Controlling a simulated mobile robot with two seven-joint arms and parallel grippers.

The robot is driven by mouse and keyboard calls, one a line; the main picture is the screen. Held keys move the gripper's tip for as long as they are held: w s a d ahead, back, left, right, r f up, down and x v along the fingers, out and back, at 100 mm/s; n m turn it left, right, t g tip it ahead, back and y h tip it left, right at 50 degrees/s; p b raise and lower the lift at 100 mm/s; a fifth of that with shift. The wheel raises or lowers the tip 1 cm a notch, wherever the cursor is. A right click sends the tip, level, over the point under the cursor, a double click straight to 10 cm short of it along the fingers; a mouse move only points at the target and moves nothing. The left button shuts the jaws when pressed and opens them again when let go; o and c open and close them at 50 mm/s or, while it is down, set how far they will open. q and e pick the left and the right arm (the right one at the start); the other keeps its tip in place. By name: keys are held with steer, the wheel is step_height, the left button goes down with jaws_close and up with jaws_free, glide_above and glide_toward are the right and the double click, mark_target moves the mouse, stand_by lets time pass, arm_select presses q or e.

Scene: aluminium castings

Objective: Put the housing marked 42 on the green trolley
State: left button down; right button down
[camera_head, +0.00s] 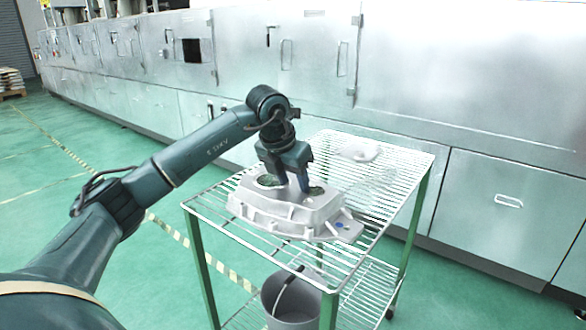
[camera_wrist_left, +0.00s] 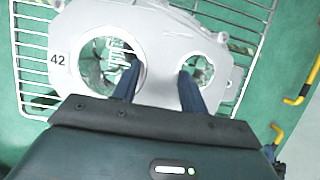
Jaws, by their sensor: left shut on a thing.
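The housing (camera_head: 275,211) is a pale grey casting with two large round openings. In the left wrist view the housing (camera_wrist_left: 158,35) bears a label reading 42 at its left end. My left gripper (camera_head: 292,188) comes down from above and is shut on the web between the two openings, one finger in each. The housing is level over the top wire shelf of the trolley with green legs (camera_head: 195,262). I cannot tell whether its underside touches the wires. The trolley's wire rim also shows in the left wrist view (camera_wrist_left: 15,60). My right gripper is out of view.
A small whitish part (camera_head: 361,151) lies at the far end of the top shelf. A grey bucket (camera_head: 290,308) stands on the lower shelf. Large metal cabinets (camera_head: 450,90) line the back. In the left wrist view, yellow bars (camera_wrist_left: 298,98) show at right.

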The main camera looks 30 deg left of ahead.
arm_select(q)
steer(key=c, duration=1.2)
jaws_free()
steer(key=shift+f, duration=0.1)
steer(key=o, duration=0.4)
steer(key=shift+o, duration=0.2)
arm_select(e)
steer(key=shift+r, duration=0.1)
arm_select(q)
steer(key=p+v, duration=0.1)
steer(key=v, duration=1.1)
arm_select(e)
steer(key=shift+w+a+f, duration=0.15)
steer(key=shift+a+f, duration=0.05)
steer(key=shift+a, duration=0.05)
arm_select(q)
steer(key=shift+s, duration=0.1)
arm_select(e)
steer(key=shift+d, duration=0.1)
